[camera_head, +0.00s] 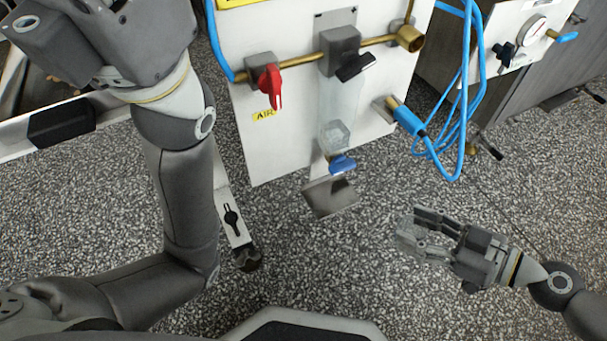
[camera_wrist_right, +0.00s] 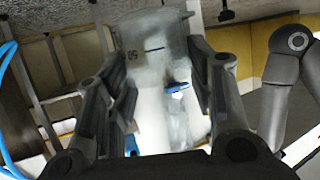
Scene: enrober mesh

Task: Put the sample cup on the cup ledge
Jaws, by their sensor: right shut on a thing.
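The sample cup (camera_head: 405,232) is a small clear cup at the fingertips of my right gripper (camera_head: 416,230). My right gripper is shut on it, over the floor, to the right of and a little lower in the picture than the cup ledge. In the right wrist view the cup (camera_wrist_right: 158,70) looks cloudy and translucent, with a short dark line on its wall, between the two fingers. The cup ledge (camera_head: 330,199) is a bare metal plate below the blue drain valve (camera_head: 343,165) of a clear bowl. My left arm's wrist is at the top left; its fingertips cannot be made out.
A white panel (camera_head: 285,140) carries a brass pipe (camera_head: 300,60), a red-handled valve (camera_head: 269,85) and the clear bowl (camera_head: 338,105). A blue hose (camera_head: 462,110) hangs in coils at the right, above my right gripper. The speckled floor between gripper and ledge looks clear.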

